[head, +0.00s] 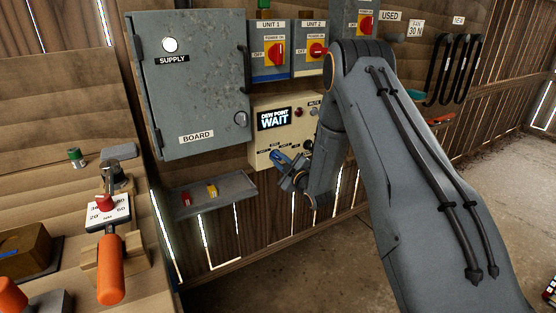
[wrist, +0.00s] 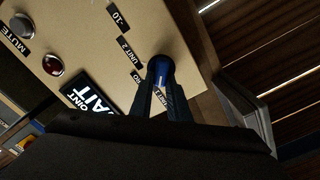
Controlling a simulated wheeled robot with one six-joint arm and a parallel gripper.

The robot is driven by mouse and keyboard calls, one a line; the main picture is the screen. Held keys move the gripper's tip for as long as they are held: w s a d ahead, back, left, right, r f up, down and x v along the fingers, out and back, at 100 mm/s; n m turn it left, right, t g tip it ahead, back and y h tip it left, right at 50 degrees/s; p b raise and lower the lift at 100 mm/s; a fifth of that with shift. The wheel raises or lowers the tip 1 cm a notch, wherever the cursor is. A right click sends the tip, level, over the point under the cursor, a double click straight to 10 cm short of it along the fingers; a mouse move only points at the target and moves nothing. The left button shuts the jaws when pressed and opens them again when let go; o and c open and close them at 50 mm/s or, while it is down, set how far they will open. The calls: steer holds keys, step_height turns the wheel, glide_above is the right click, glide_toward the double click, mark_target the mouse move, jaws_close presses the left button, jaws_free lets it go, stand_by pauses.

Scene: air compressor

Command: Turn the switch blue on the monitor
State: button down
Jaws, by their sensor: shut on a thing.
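The monitor (head: 262,143) is a beige wall box whose display (head: 275,118) reads "DEW POINT WAIT". It fills much of the wrist view (wrist: 100,40), seen turned, with its display (wrist: 88,97) partly hidden. The switch is a round dark knob with a blue part (wrist: 160,72) on the monitor's face, among small black labels, one reading "UNIT 2". My gripper (wrist: 160,88) is shut on this switch, its two dark fingers reaching up to it. In the head view my gripper (head: 287,162) is at the monitor's lower front, and the switch's exact setting is hard to read.
A red button (wrist: 53,65) and a grey MUTE button (wrist: 21,25) are on the monitor. Unit switch boxes (head: 269,75) with red handles are above it. A grey supply cabinet (head: 200,100) stands left, and a small tray (head: 240,185) with red and yellow pieces is below.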

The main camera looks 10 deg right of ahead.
stand_by(0.5)
steer(key=c, duration=1.7)
jaws_free()
steer(key=shift+a, duration=0.1)
steer(key=shift+b+v, duration=0.3)
steer(key=shift+v, duration=3.6)
